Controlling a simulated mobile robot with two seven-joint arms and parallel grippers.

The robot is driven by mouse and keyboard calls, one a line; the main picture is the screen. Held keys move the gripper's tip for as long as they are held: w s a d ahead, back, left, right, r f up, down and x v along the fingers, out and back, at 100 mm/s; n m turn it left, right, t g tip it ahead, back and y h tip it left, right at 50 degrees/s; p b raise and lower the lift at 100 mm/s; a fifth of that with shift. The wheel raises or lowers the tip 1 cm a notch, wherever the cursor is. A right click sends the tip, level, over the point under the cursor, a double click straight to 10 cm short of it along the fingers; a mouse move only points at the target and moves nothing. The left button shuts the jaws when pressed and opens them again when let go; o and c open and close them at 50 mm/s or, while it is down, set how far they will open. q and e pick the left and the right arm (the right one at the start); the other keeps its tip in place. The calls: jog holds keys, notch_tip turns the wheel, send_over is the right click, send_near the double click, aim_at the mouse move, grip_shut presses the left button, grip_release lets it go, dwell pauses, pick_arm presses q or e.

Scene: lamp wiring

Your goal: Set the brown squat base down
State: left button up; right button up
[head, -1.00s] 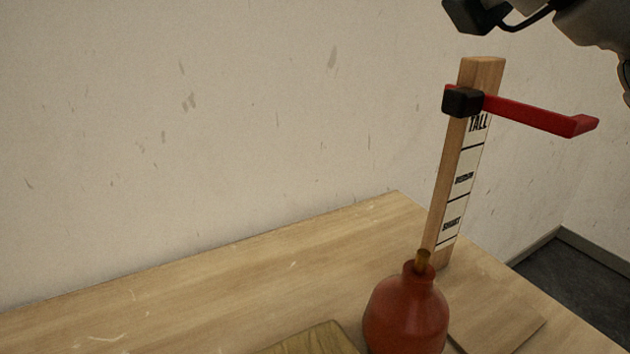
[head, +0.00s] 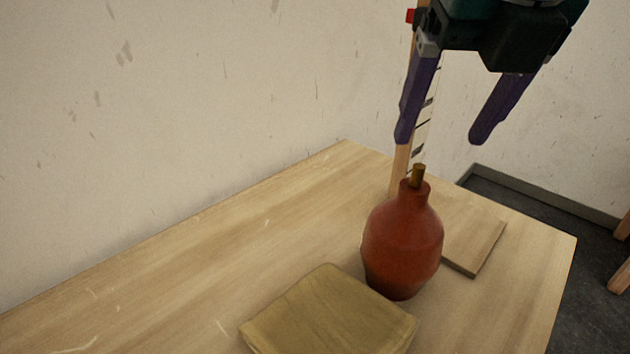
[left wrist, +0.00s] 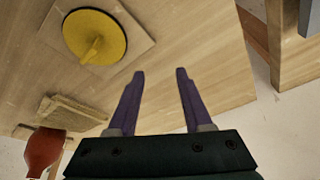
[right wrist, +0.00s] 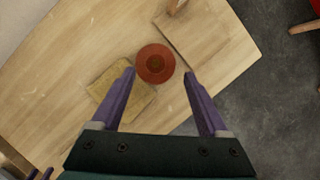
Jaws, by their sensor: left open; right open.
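The brown squat base (head: 403,240), a reddish-brown rounded bottle shape with a brass stub on top, stands upright on the wooden table. It shows from above in the right wrist view (right wrist: 155,63) and at the lower left of the left wrist view (left wrist: 44,152). My right gripper (head: 440,140) is open and empty above it, its purple fingers pointing down and apart from it. My left gripper (left wrist: 160,72) is open and empty over another part of the table; it is outside the head view.
An olive-brown square board (head: 330,318) lies beside the base at front left. A yellow disc (left wrist: 95,37) lies on a plate elsewhere. The table's left side is clear.

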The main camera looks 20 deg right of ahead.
aim_at(419, 167)
jog(key=x, duration=0.7)
jog(key=shift+a+f+p, duration=0.25)
jog(key=shift+a+p, duration=0.1)
jog(key=shift+p, duration=0.05)
grip_shut()
jog(key=shift+r, duration=0.1)
dwell(0.9)
